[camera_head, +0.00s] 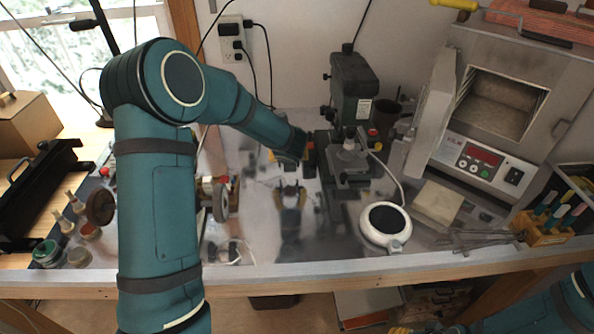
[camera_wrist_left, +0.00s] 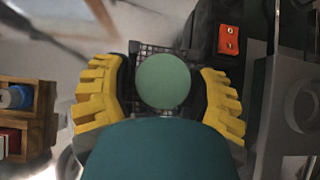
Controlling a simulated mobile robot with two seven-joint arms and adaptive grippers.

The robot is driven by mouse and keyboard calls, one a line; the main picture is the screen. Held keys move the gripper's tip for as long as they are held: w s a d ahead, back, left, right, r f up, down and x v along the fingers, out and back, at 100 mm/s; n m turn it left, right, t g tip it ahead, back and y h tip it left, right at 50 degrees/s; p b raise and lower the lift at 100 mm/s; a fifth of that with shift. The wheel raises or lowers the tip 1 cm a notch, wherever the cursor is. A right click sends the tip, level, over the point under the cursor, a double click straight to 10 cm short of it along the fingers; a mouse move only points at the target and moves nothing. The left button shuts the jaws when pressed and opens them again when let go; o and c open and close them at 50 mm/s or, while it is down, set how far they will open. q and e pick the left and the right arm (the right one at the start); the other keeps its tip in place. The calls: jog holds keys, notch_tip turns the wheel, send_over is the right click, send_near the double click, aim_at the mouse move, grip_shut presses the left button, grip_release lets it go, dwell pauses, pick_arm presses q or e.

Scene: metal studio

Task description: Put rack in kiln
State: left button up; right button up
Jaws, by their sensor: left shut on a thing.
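My left gripper (camera_wrist_left: 164,82) has its yellow fingers on either side of a dark mesh rack (camera_wrist_left: 143,63) and is shut on it. A round green disc (camera_wrist_left: 163,81) shows in front of the mesh, in the middle of the left wrist view. In the head view my left arm reaches over the bench to the left of the drill press, and the rack is hard to make out. The grey kiln (camera_head: 465,143) stands at the right; its door (camera_head: 432,115) is swung open and its chamber (camera_head: 499,106) looks empty. My right gripper (camera_head: 412,330) barely shows at the bottom edge.
A dark drill press (camera_head: 352,88) stands between my left arm and the kiln. A white round device (camera_head: 385,226) with a cable, a pale block (camera_head: 437,203) and a wooden tool holder (camera_head: 541,226) lie before the kiln. Some bare metal bench lies left of the white device.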

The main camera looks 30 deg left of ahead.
pick_arm(q)
jog(key=shift+f+b, duration=0.65)
jog(key=shift+f, duration=1.95)
jog(key=shift+f, duration=0.1)
jog(key=o, duration=1.3)
jog(key=shift+o, duration=0.2)
